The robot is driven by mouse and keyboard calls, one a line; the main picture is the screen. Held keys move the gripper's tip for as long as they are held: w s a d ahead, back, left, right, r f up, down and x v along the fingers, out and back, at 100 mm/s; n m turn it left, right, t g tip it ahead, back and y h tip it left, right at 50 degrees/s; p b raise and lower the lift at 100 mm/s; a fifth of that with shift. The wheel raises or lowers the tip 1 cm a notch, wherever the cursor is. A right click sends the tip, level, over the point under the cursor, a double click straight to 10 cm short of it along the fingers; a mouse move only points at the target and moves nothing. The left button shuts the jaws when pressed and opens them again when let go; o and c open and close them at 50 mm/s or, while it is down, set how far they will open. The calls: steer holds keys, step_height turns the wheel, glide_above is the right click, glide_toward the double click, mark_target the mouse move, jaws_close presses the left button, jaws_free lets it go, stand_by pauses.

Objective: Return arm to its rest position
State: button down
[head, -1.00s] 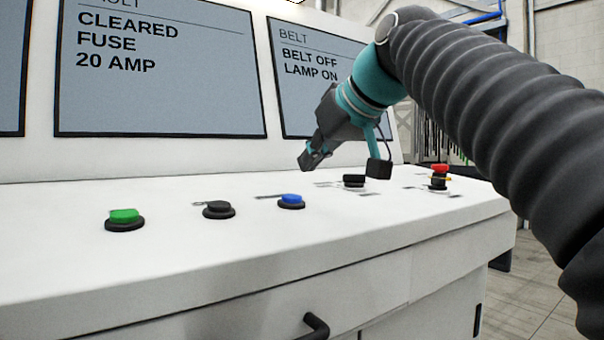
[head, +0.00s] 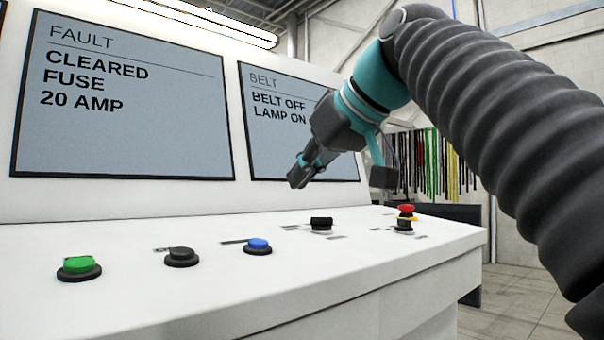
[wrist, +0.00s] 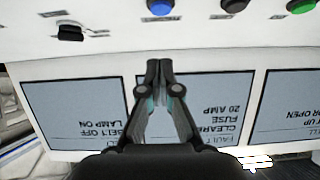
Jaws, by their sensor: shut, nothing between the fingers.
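My gripper (head: 299,180) is in the head view, above the console's sloped panel (head: 200,290) and in front of the BELT screen (head: 272,85). Its fingers point down and to the left, clear of the controls. In the wrist view my gripper (wrist: 158,68) shows its two fingers together, with nothing between the tips. My arm (head: 500,130) is covered in a dark ribbed sleeve and runs from the lower right up to a teal wrist.
The panel carries a green button (head: 79,266), a black button (head: 182,256), a blue button (head: 257,246), a black selector switch (head: 321,225) and a red stop button (head: 406,212). The FAULT screen (head: 125,140) reads cleared. Colored cables (head: 430,165) hang behind.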

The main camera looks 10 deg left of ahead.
steer(key=s+d+f+m+h, duration=0.1)
steer(key=d+f+m+h, duration=0.15)
steer(key=d+f, duration=0.6)
steer(key=s+d+f+m+h, duration=0.2)
steer(key=d+f+m, duration=0.25)
steer(key=f, duration=0.75)
steer(key=s+d+f+m+h, duration=0.1)
steer(key=s+d+f, duration=0.2)
steer(key=f, duration=0.6)
steer(key=s+d+f+m+g+h, duration=0.1)
steer(key=s+d+f, duration=0.3)
steer(key=f, duration=0.5)
steer(key=s+d+f+h, duration=0.2)
steer(key=s+d+f, duration=0.2)
steer(key=f, duration=0.5)
steer(key=shift+s+m, duration=0.4)
steer(key=shift+s, duration=0.3)
steer(key=shift+f, duration=0.1)
